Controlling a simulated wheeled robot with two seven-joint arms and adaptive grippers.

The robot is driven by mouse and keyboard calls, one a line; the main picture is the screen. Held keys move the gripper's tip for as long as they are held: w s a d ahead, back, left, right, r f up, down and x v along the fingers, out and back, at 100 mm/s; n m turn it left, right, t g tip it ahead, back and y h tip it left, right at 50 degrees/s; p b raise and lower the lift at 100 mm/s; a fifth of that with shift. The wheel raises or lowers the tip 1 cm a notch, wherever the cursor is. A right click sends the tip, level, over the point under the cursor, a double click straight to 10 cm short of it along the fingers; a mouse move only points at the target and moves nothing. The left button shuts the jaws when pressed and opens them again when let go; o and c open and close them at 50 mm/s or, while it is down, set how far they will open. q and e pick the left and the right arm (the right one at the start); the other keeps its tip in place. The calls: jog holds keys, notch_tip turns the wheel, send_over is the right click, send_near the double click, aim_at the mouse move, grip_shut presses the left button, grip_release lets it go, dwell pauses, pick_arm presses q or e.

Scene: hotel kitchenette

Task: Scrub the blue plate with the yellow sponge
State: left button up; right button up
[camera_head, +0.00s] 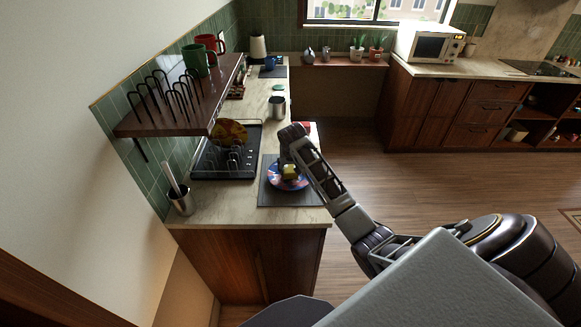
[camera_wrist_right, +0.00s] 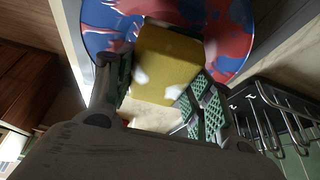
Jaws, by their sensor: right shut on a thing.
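The blue plate (camera_head: 276,184) has red and white patches and lies on a dark grey mat (camera_head: 268,200) on the counter. In the right wrist view the plate (camera_wrist_right: 236,45) fills the top. My right gripper (camera_head: 288,167) reaches over the plate from the right and hides part of it. The yellow sponge (camera_head: 291,173) is at its fingertips, over the plate. In the right wrist view the sponge (camera_wrist_right: 165,65) sits between the two fingers of my right gripper (camera_wrist_right: 158,88). Whether the sponge touches the plate is unclear. My left gripper is not in view.
A black dish rack (camera_head: 222,165) holding a yellow-brown patterned plate stands left of the mat. A metal cup with utensils (camera_head: 180,200) is at the counter's near left. A metal canister (camera_head: 276,107) stands farther back. A wooden shelf (camera_head: 185,110) with mugs overhangs the left side.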

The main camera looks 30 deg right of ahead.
jog(key=shift+f, duration=0.6)
dwell(0.9)
jog(key=shift+a, duration=0.1)
jog(key=shift+w+a, duration=0.5)
jog(key=shift+a, duration=0.4)
jog(key=shift+d, duration=0.15)
jog(key=shift+s+d+f, duration=0.1)
jog(key=shift+s+d, duration=0.45)
jog(key=shift+d, duration=0.35)
jog(key=shift+s+d+f, duration=0.1)
jog(key=shift+s+d, duration=0.45)
jog(key=shift+d, duration=0.3)
jog(key=shift+w+a+r, duration=0.1)
jog(key=shift+w+a, duration=0.25)
jog(key=shift+a, duration=0.3)
jog(key=shift+w+a+f, duration=0.1)
jog(key=shift+w+a, duration=0.25)
jog(key=shift+a, duration=0.3)
jog(key=shift+w+a+r, duration=0.1)
jog(key=shift+w+a, duration=0.25)
jog(key=shift+a, duration=0.3)
jog(key=shift+d, duration=0.15)
